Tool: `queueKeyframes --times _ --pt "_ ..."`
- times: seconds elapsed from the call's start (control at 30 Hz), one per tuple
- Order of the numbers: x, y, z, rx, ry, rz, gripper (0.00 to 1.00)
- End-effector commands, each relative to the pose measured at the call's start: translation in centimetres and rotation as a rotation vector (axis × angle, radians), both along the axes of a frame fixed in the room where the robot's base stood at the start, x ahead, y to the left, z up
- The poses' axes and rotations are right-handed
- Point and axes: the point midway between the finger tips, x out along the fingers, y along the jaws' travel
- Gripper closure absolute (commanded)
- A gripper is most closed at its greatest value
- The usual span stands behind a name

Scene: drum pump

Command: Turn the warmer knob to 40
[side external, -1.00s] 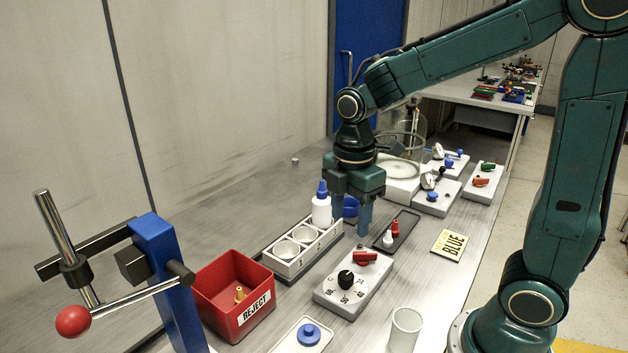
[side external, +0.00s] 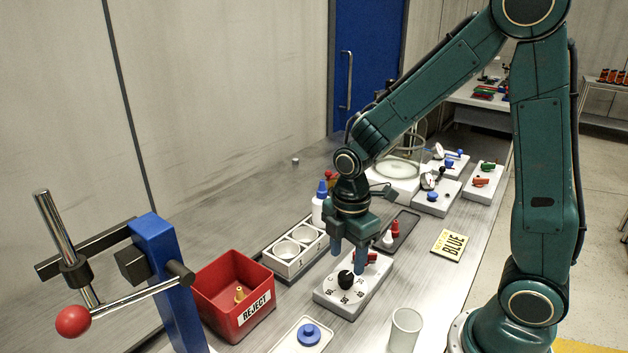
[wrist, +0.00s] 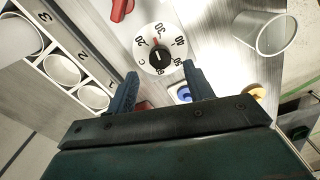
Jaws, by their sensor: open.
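The warmer (side external: 345,300) is a white box with a black knob (side external: 345,279) on a numbered dial and a red switch (side external: 366,258) behind it. My gripper (side external: 348,258) is open and points down above the warmer, close to the knob. In the wrist view my gripper's fingers (wrist: 160,74) are apart and empty, with the knob just beyond and between their tips.
A white rack (side external: 294,266) with round cups and a white bottle (side external: 319,211) stand left of the warmer. A red reject bin (side external: 215,317) is further left. A white cup (side external: 404,331) stands at front right. A dark tray (side external: 407,226) lies behind the warmer.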

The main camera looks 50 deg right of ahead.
Motion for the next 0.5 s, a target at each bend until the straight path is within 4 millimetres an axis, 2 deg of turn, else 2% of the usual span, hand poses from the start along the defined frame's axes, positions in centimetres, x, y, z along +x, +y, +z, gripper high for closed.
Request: queueKeyframes --times 0.2,0.5 --pt "-0.1 0.0 -2.6 0.0 0.003 0.0 0.48" --pt "-0.1 0.0 -4.4 0.0 0.002 0.0 0.48"
